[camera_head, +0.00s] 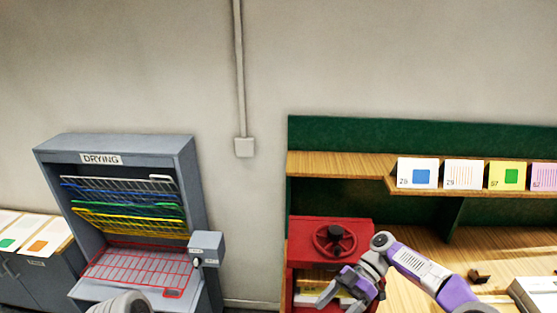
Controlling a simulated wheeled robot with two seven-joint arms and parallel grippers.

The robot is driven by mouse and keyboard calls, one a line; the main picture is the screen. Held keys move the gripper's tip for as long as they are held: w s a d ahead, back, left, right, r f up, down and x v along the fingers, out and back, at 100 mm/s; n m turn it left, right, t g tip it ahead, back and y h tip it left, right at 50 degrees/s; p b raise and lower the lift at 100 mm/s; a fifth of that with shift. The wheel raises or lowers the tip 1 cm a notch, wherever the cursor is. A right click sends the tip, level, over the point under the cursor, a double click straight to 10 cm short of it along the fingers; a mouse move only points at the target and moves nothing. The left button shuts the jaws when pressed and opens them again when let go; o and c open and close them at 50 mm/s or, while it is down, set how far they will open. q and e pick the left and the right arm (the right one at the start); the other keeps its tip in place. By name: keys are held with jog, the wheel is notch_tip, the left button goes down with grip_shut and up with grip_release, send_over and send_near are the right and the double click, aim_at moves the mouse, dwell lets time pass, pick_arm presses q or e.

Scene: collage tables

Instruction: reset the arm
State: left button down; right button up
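My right arm comes in from the lower right, grey and purple. Its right gripper (341,300) hangs in front of the red press (300,257), with its fingers spread apart and nothing seen between them. The fingertips lie close to the bottom edge of the picture. I cannot tell whether they touch the press. A grey rounded part at the bottom left looks like a piece of my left arm. My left gripper is not in view.
A grey drying cabinet (45,165) with coloured wire racks stands at the left, the red rack pulled out low. A wooden shelf (340,165) holds several cards. A wooden table (420,262) lies under my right arm. Printed sheets (40,240) lie far left.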

jog(key=s+a+f+m+t+h+b, duration=0.1)
jog(key=s+a+f+m+b, duration=0.2)
jog(key=f, duration=0.6)
jog(key=s+a+f+m+t+b, duration=0.15)
jog(key=f+m, duration=0.35)
jog(key=f, duration=0.5)
jog(key=s+a+f+m+t+h+b, duration=0.1)
jog(key=s+a+f+m+t+b, duration=0.2)
jog(key=f, duration=0.6)
pick_arm(q)
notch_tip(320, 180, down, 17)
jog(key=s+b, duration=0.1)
jog(key=b, duration=0.8)
pick_arm(e)
jog(key=s+d+f+m+t+h, duration=0.1)
jog(key=s+f+m+h, duration=0.1)
jog(key=s+f+m, duration=0.4)
jog(key=s+d+f+m+t+h, duration=0.1)
jog(key=s+f+m, duration=0.4)
jog(key=f, duration=0.8)
jog(key=shift+s+d+m+t+h, duration=0.45)
jog(key=shift+d+m, duration=0.25)
jog(key=shift+m, duration=0.4)
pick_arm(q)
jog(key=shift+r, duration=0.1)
pick_arm(e)
jog(key=shift+f, duration=0.1)
